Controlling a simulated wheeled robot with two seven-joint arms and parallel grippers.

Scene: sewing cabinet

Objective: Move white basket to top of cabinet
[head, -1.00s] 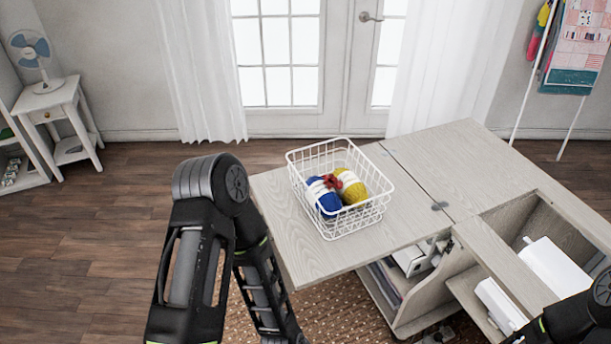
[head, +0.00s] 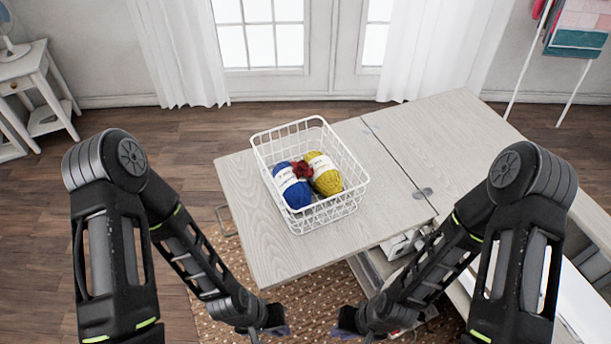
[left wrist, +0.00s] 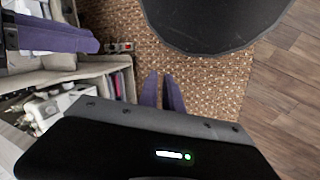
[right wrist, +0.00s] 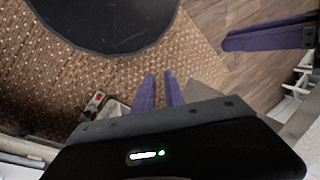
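The white wire basket (head: 340,208) stands upright on the left-hand leaf of the pale wooden cabinet top (head: 290,262). It holds blue yarn (head: 290,185) and yellow yarn (head: 325,175), with something red between them. My left gripper (head: 284,331) and right gripper (head: 340,331) hang low in front of the leaf, apart from the basket and facing each other. In the left wrist view the purple left fingers (left wrist: 162,90) have a narrow gap with only rug behind. The right fingers (right wrist: 160,90) also show a narrow empty gap in the right wrist view.
The rest of the cabinet top (head: 440,150), right of the hinged seam, is clear where visible. My right arm hides much of the open compartments below. A patterned rug (head: 310,310) lies in front. A side table (head: 35,85) stands far left and a rack (head: 575,50) far right.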

